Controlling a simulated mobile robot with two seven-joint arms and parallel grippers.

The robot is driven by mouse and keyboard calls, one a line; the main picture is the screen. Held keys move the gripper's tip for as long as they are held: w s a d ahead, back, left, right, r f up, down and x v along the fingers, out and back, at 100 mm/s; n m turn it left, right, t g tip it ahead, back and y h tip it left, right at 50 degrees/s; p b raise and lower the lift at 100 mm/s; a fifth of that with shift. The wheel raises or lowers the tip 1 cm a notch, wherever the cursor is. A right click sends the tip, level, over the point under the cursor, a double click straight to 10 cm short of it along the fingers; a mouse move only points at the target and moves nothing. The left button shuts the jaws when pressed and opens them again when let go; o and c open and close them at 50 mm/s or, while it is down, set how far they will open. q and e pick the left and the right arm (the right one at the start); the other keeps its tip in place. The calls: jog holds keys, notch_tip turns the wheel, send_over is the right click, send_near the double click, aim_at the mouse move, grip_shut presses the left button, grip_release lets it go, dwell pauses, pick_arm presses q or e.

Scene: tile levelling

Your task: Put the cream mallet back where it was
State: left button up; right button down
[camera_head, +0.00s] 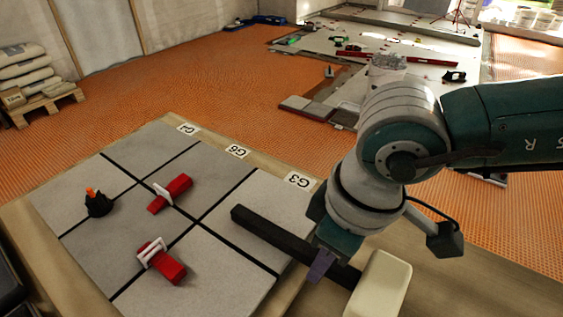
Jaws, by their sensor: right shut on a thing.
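The cream mallet has a cream head (381,287) at the lower right and a dark handle (268,232) reaching up and left over the grey tiles. My right gripper (322,264) is shut on the handle, close to the head. The mallet lies across the right edge of the tiled board; I cannot tell whether it touches the surface. My left gripper is not in view.
The tiled board (95,240) bears two red wedges (179,187) (170,267) in white clips and a black cap with an orange top (97,203). Labels G1, G6 and G3 line its far edge. Stacked bags (24,72) stand at the far left.

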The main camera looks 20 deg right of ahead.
jog(key=shift+f+b, duration=0.25)
jog(key=shift+b, duration=0.1)
jog(key=c, duration=0.7)
grip_release()
jog(key=shift+r, duration=0.1)
jog(key=shift+r+p, duration=0.25)
jog(key=shift+p, duration=0.15)
jog(key=r, duration=0.4)
jog(key=s+d+r+p, duration=0.1)
jog(key=r, duration=0.6)
jog(key=shift+s+d+r, duration=0.2)
jog(key=shift+s+r, duration=0.05)
jog(key=shift+r, duration=0.1)
jog(key=shift+s, duration=0.1)
